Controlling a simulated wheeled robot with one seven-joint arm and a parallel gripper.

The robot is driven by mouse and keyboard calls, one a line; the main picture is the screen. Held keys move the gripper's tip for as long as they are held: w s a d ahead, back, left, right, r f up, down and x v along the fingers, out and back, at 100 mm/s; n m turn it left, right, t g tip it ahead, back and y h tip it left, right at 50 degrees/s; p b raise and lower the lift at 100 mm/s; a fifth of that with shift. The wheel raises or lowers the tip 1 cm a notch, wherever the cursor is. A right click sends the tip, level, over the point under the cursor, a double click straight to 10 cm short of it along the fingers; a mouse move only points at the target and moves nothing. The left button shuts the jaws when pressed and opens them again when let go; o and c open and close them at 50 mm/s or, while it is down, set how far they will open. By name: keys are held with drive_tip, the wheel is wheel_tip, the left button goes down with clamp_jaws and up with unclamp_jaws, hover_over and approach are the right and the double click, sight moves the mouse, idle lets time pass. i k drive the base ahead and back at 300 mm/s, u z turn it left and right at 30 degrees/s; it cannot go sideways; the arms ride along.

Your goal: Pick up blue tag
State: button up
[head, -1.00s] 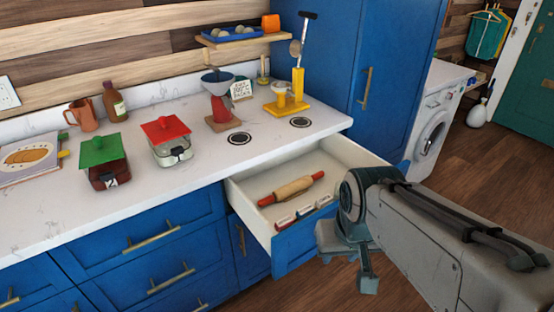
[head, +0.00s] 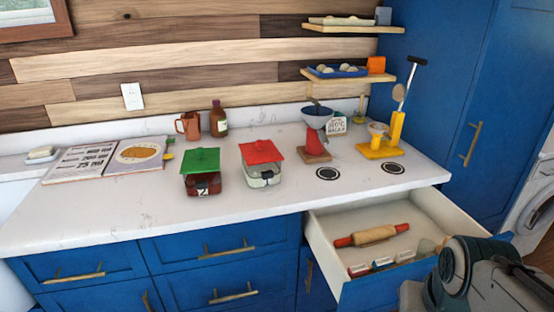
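Several small tags (head: 383,263) stand in a row along the inside front of the open drawer (head: 322,246). The one at the left end looks red on top. They are too small here for me to single out a blue one with certainty. My gripper (head: 420,296) is at the bottom right, just in front of the drawer. It is partly cut off by the lower edge of the picture, and its fingertips do not show clearly. I see nothing held in it.
A rolling pin (head: 372,236) with red handles lies in the drawer behind the tags. On the counter (head: 120,215) stand a green-lidded jar (head: 201,170), a red-lidded jar (head: 262,163), a red funnel stand (head: 316,138) and a yellow stand (head: 392,140). A tall blue cabinet (head: 462,90) is at right.

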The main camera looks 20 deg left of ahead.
sight(380, 263)
drive_tip(key=u, duration=0.3)
drive_tip(key=k, duration=0.65)
drive_tip(key=u, duration=0.5)
drive_tip(key=k, duration=0.55)
drive_tip(key=z, duration=0.6)
drive_tip(key=i, duration=0.6)
drive_tip(key=z, duration=0.6)
drive_tip(key=i, duration=0.7)
drive_tip(key=u, duration=0.8)
drive_tip(key=i, duration=0.55)
drive_tip(key=u, duration=0.55)
